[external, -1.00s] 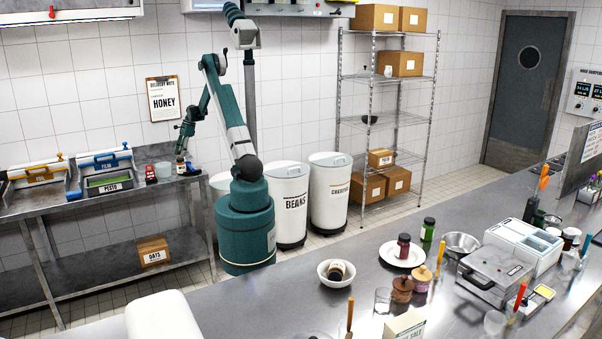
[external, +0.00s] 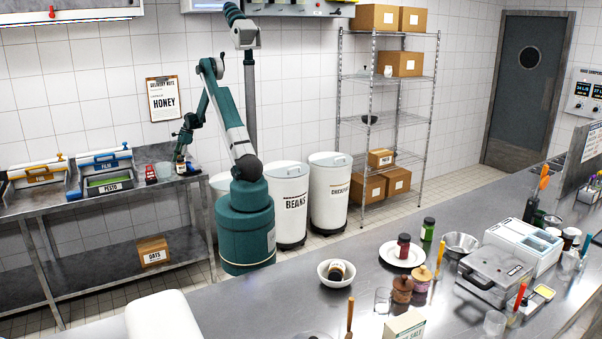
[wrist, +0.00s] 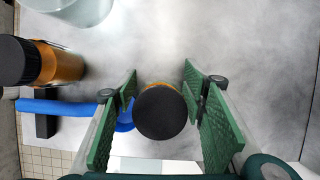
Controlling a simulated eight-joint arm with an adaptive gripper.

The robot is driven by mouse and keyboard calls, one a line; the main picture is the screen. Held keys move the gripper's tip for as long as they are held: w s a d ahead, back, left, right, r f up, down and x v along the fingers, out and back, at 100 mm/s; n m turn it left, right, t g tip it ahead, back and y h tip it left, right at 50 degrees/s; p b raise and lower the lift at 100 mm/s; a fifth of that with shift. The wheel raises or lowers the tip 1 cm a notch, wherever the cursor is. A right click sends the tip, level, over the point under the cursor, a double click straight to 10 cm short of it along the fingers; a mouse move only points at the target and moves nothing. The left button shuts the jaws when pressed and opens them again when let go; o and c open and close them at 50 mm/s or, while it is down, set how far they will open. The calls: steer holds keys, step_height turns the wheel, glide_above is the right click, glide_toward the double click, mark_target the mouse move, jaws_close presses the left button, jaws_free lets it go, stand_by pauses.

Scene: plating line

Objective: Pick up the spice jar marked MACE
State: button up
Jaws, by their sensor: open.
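A jar with a round black lid (wrist: 162,113) and an orange-brown body stands between the fingers of my gripper (wrist: 163,97) in the wrist view, seen from above. The green finger pads are open on either side, with a gap to the lid on both sides. No label on this jar is readable, so I cannot tell whether it says MACE. A second jar with a black lid and orange body (wrist: 60,64) is at the left of the wrist view, its label also unseen. In the external view my gripper (external: 181,158) is low over the right end of the back steel counter.
A clear glass vessel (wrist: 68,8) is at the upper left of the wrist view. A blue bar-like object (wrist: 70,107) lies left of the fingers. A red item (external: 151,174) and a PESTO tray (external: 109,184) are on the back counter, to the left of my gripper.

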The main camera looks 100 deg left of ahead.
mark_target(178, 152)
steer(key=c, duration=0.8)
steer(key=shift+r, duration=0.2)
steer(key=shift+r, duration=4.85)
